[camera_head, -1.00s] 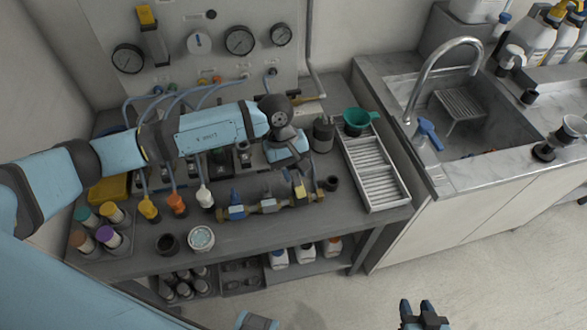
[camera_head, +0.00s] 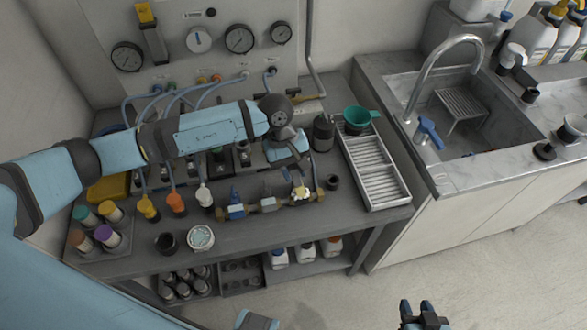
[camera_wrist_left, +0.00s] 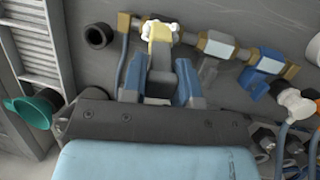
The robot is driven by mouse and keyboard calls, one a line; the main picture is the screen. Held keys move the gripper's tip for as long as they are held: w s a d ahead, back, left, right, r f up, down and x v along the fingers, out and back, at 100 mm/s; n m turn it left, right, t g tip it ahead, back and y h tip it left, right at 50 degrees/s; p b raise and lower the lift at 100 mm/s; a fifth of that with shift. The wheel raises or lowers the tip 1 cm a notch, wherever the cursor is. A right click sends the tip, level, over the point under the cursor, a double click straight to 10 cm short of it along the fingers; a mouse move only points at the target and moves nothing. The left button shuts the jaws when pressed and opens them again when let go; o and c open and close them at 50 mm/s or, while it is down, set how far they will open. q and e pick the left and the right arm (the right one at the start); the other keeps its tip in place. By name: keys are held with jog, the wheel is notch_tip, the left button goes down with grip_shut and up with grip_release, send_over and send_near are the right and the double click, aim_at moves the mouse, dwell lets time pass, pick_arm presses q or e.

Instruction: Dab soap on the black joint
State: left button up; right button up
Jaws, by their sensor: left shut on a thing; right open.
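My left gripper (camera_head: 298,172) is over the right part of a brass pipe assembly (camera_head: 268,206) on the bench. In the left wrist view, its blue fingers (camera_wrist_left: 160,82) are shut on a dark tool (camera_wrist_left: 160,75) with a yellow end (camera_wrist_left: 160,48). The yellow end reaches the pipe. White foam (camera_wrist_left: 158,28) shows at its tip, and also in the head view (camera_head: 300,193). The tool and foam cover the fitting there, so I cannot make out the black joint or tell exactly what the foam clings to. My right gripper (camera_head: 425,316) is open and empty above the floor.
A black cup (camera_head: 332,182) stands just right of the pipe. A slatted tray (camera_head: 378,180) with a green funnel (camera_head: 360,118) lies further right. A white-topped pot (camera_head: 200,238), a dark cup (camera_head: 167,243) and capped bottles (camera_head: 108,238) stand front left.

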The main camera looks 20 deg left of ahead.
pick_arm(q)
jog(key=shift+f+b, duration=0.1)
jog(key=shift+b, duration=0.3)
dwell(1.4)
jog(key=shift+r+p, duration=0.9)
jog(key=shift+r, duration=2.65)
